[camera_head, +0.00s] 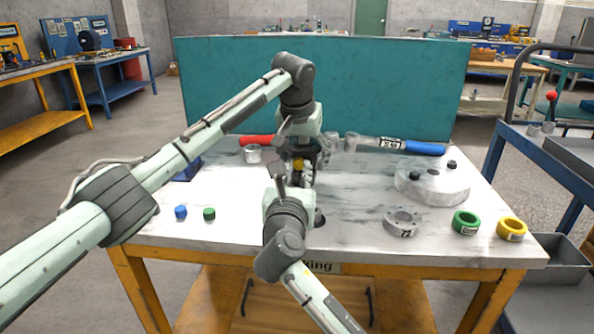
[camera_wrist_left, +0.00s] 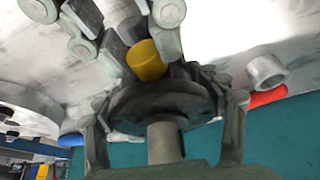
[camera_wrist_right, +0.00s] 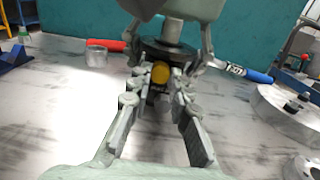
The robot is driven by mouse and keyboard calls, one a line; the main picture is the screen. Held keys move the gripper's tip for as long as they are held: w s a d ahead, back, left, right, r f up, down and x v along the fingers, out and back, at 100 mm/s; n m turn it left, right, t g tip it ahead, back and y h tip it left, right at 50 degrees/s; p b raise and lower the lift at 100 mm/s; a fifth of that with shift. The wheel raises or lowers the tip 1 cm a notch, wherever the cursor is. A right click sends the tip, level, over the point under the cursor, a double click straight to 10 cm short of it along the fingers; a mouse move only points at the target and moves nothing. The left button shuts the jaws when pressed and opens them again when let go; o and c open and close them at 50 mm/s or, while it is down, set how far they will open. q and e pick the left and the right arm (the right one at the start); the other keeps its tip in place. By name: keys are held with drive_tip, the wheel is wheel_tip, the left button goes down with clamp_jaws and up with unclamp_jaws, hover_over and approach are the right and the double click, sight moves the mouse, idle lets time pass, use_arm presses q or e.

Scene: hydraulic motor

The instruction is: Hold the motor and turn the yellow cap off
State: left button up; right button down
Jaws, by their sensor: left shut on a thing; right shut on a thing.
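The motor has a dark round body (camera_wrist_left: 165,100) with a grey shaft (camera_wrist_left: 163,142), and stands near the table's middle. My left gripper (camera_head: 305,150) comes down from above, with its fingers shut around the motor's dark body. The yellow cap (camera_wrist_right: 160,73) is on the side of the motor facing my right gripper; it also shows in the left wrist view (camera_wrist_left: 146,60). My right gripper (camera_wrist_right: 157,82) reaches in level from the front, its fingertips shut on either side of the cap. The grippers partly hide the motor in the head view (camera_head: 299,180).
Blue (camera_head: 180,211) and green (camera_head: 209,214) caps sit at the left. A grey disc (camera_head: 432,184), a metal ring (camera_head: 403,222), and green (camera_head: 466,222) and yellow (camera_head: 511,229) rings lie at the right. A blue-handled tool (camera_head: 425,148) lies behind. A teal panel (camera_head: 330,85) closes the back.

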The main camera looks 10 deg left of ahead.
drive_tip(key=n, duration=0.3)
drive_tip(key=shift+n, duration=0.4)
drive_tip(key=shift+s+n, duration=0.1)
drive_tip(key=shift+n, duration=0.8)
drive_tip(key=n, duration=0.3)
drive_tip(key=c, duration=1.6)
unclamp_jaws()
drive_tip(key=shift+c, duration=0.2)
